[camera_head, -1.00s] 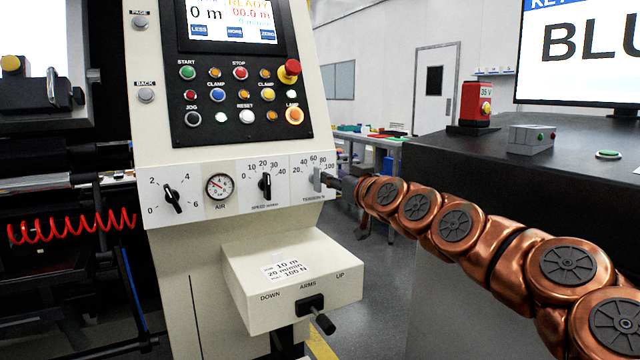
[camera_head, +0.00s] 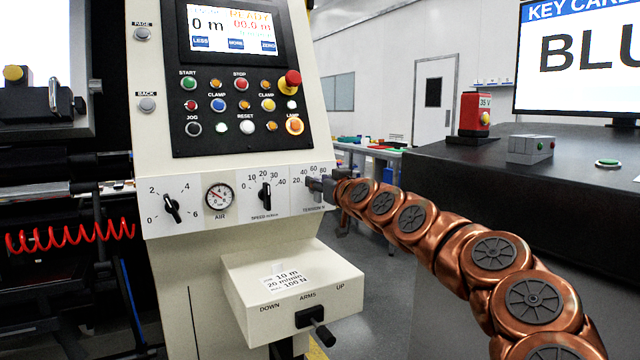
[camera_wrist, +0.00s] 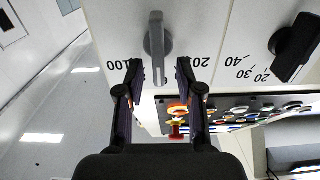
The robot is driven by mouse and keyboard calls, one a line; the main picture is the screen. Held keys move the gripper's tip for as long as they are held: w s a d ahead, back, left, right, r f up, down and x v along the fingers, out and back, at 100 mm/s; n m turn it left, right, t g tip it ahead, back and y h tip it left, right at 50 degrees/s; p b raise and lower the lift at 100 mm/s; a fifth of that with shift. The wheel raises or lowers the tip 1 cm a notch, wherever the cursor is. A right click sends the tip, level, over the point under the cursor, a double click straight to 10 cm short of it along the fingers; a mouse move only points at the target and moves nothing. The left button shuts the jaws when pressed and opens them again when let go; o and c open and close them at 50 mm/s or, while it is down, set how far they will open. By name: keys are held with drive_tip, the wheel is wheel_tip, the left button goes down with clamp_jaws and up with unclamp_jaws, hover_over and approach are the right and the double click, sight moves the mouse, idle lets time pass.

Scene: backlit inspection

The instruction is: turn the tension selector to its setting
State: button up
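The tension selector (camera_wrist: 156,42) is a grey bar knob on the white panel, with 100 and 20 printed either side of it in the upside-down wrist view. In the head view the selector (camera_head: 314,184) is at the right end of the dial row, partly hidden by my gripper (camera_head: 328,188). In the wrist view my gripper (camera_wrist: 157,68) is open, one fingertip each side of the knob's near end, with gaps visible on both sides. Whether the fingers reach down past the knob's top is unclear. A card (camera_head: 287,281) below reads 10 m, 20 m/min, 100 N.
The black speed knob (camera_head: 265,196) is left of the selector, then the air gauge (camera_head: 219,197) and another black knob (camera_head: 172,208). The arms lever box (camera_head: 290,291) juts out below. A dark counter (camera_head: 560,180) stands at right.

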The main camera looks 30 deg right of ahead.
clamp_jaws()
idle(0.3)
drive_tip(key=shift+m, duration=0.3)
drive_tip(key=shift+s+d+f+m+p, duration=0.1)
drive_tip(key=shift+d+f+m+p, duration=0.45)
drive_tip(key=shift+m, duration=1.35)
drive_tip(key=shift+w+d+r+m+p, duration=0.1)
drive_tip(key=shift+d+r+m+p, duration=0.1)
drive_tip(key=shift+m+p, duration=1.25)
drive_tip(key=shift+s+d+f+m+p, duration=0.1)
drive_tip(key=shift+d+f+m+p, duration=0.2)
drive_tip(key=shift+m, duration=2.05)
